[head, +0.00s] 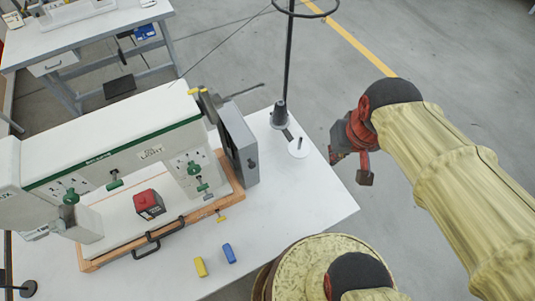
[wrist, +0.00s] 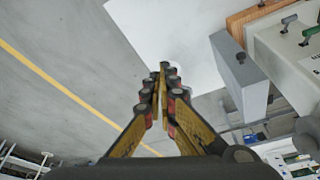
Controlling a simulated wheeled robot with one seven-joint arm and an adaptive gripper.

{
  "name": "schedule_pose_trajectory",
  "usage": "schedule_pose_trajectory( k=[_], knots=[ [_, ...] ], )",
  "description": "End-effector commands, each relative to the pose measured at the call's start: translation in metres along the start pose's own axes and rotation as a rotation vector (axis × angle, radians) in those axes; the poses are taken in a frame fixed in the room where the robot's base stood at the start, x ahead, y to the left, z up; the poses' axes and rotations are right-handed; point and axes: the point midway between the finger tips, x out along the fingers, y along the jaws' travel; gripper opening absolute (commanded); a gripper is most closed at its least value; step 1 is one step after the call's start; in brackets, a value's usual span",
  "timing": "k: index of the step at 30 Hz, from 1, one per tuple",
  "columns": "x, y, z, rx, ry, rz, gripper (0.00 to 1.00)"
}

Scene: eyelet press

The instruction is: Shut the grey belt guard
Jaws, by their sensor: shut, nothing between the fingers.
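The grey belt guard (head: 239,146) is a box-like grey panel at the right end of the white machine (head: 115,150). It stands upright and angled, with a narrow dark gap on its machine side; how far it is swung open is hard to tell. A small dark knob shows on its outer face. In the wrist view the guard (wrist: 240,75) is right of my fingers. My gripper (head: 350,168) is off the table's right edge, apart from the guard. In the wrist view its fingers (wrist: 163,72) meet at the tips, shut and empty.
A thread stand (head: 282,115) with a tall pole and spool plate rises between the guard and my gripper.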

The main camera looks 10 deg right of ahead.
Motion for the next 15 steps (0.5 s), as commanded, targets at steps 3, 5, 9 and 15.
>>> schedule_pose_trajectory(
  k=[3,5,9,15],
  knots=[
    [0.023,0.011,-0.004,0.082,-0.127,-0.010,0.00],
    [0.035,0.014,-0.004,0.127,-0.186,-0.023,0.00],
    [0.062,0.019,-0.003,0.249,-0.326,-0.062,0.00],
    [0.100,0.020,0.001,0.459,-0.528,-0.136,0.00]
  ],
)
